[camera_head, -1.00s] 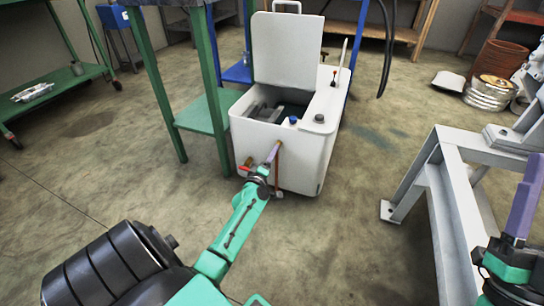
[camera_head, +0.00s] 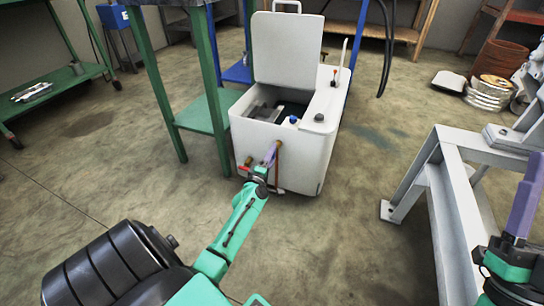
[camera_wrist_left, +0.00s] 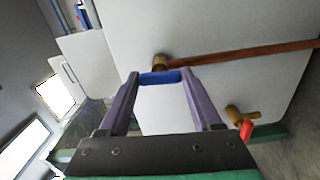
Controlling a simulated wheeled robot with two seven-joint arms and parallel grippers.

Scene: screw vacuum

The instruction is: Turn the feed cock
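The white tank (camera_head: 300,160) stands on the floor with its lid raised. In the left wrist view, a cock with a blue handle (camera_wrist_left: 160,77) and brass body (camera_wrist_left: 159,61) sits on the tank's white wall (camera_wrist_left: 230,30). A second brass cock (camera_wrist_left: 240,114) has a red handle (camera_wrist_left: 247,130); its red handle also shows in the head view (camera_head: 243,168). My left gripper (camera_wrist_left: 160,76) has its purple fingers wide apart, one at each end of the blue handle; contact is unclear. It also shows at the tank's front (camera_head: 271,154). My right gripper (camera_head: 525,195) is away at the right edge.
A brown pipe (camera_wrist_left: 250,51) runs along the tank wall from the blue-handled cock. A green table (camera_head: 203,112) stands left of the tank. A grey metal frame (camera_head: 450,190) stands at right. The floor between tank and frame is clear.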

